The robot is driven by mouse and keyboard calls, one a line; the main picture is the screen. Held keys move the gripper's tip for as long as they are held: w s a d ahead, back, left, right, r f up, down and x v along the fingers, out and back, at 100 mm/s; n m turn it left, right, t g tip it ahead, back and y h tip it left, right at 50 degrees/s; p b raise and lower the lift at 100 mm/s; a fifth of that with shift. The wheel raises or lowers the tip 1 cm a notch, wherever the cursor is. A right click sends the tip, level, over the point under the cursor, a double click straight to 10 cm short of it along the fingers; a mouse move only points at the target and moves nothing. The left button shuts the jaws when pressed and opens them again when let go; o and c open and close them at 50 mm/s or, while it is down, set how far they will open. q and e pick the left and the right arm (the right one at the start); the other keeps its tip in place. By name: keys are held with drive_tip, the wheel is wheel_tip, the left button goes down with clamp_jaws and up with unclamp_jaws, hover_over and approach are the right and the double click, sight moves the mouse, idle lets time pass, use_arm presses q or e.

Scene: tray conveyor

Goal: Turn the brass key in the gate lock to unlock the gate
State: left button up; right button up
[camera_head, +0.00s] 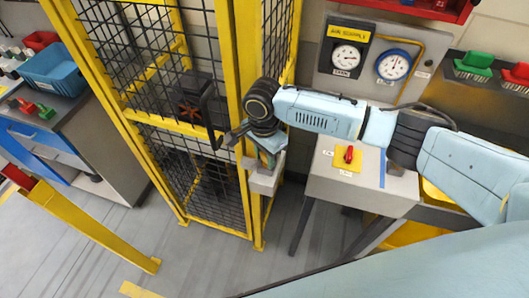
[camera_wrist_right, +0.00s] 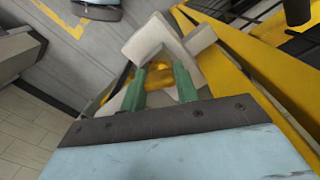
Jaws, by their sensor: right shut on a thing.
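The yellow-framed mesh gate (camera_head: 188,110) stands upright at the middle left in the head view, and looks closed. Its grey lock box (camera_head: 264,180) sits on the yellow post. My right gripper (camera_head: 268,157) is at the top of this box. In the right wrist view my right gripper (camera_wrist_right: 160,85) has its two green fingers closed on the brass key (camera_wrist_right: 152,78), of which only a yellow-brass part shows between them. The pale lock housing (camera_wrist_right: 160,40) lies just beyond the fingertips. How far the key is turned cannot be told. My left gripper is out of view.
A grey cabinet with a red knob on a yellow plate (camera_head: 347,158) stands right of the gate post, below a gauge panel (camera_head: 372,60). A workbench (camera_head: 100,150) with a blue bin (camera_head: 55,68) is at left. A yellow rail (camera_head: 90,230) crosses the lower left.

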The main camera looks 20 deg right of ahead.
drive_tip(key=shift+w+d+r+m, duration=0.1)
drive_tip(key=shift+w+d+m, duration=0.1)
drive_tip(key=shift+d+m, duration=0.1)
